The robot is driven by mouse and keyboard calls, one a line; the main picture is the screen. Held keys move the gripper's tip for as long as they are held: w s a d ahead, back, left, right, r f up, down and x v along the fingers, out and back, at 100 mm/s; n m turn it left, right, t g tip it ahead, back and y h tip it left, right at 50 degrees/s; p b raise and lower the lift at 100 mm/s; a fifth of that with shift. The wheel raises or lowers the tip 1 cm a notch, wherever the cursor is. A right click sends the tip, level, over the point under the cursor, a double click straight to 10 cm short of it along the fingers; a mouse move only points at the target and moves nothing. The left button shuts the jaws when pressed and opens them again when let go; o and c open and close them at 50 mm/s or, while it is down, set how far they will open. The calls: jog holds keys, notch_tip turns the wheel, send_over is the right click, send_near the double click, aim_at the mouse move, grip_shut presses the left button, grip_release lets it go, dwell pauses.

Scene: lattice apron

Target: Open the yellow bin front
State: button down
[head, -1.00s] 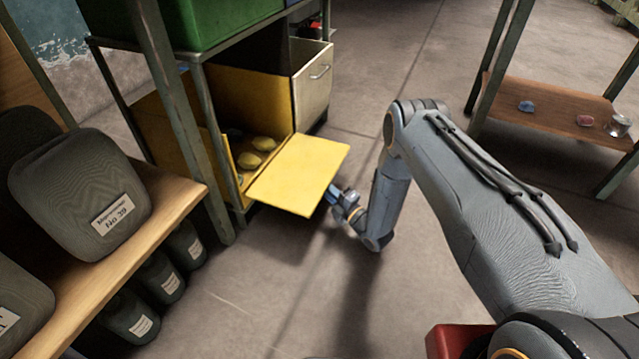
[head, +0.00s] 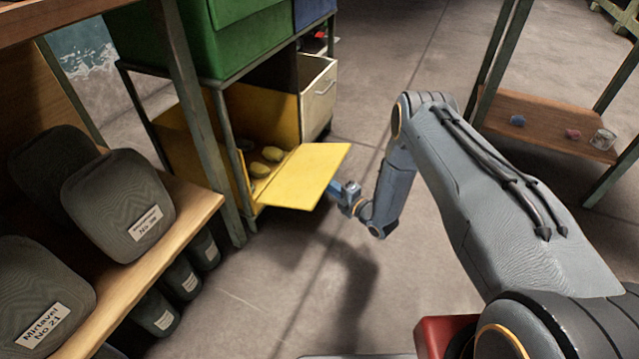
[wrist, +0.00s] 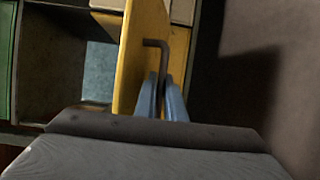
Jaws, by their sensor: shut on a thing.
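The yellow bin (head: 178,140) sits low in a metal rack, left of centre in the head view, with several yellow lumps inside. Its yellow front (head: 312,172) is swung down and out, lying roughly flat and sticking out toward the right. My gripper (head: 336,190) is at the front's outer edge. In the wrist view, my gripper's blue fingers (wrist: 163,88) are closed around a dark bent handle (wrist: 155,43) on the yellow front (wrist: 137,50). The handle is hidden in the head view.
A green bin (head: 235,45) stands above the yellow one. A pale drawer (head: 318,98) is beside it. A shelf (head: 165,235) with dark labelled containers is at the left. A low wooden shelf (head: 550,125) with small items is at the right. The floor (head: 290,290) between is clear.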

jog(key=shift+r, duration=0.1)
jog(key=c, duration=2.1)
grip_release()
jog(key=shift+p+v, duration=1.35)
jog(key=shift+v, duration=2.55)
jog(key=shift+d, duration=0.1)
jog(key=shift+p+v, duration=1.95)
jog(key=shift+v, duration=2.5)
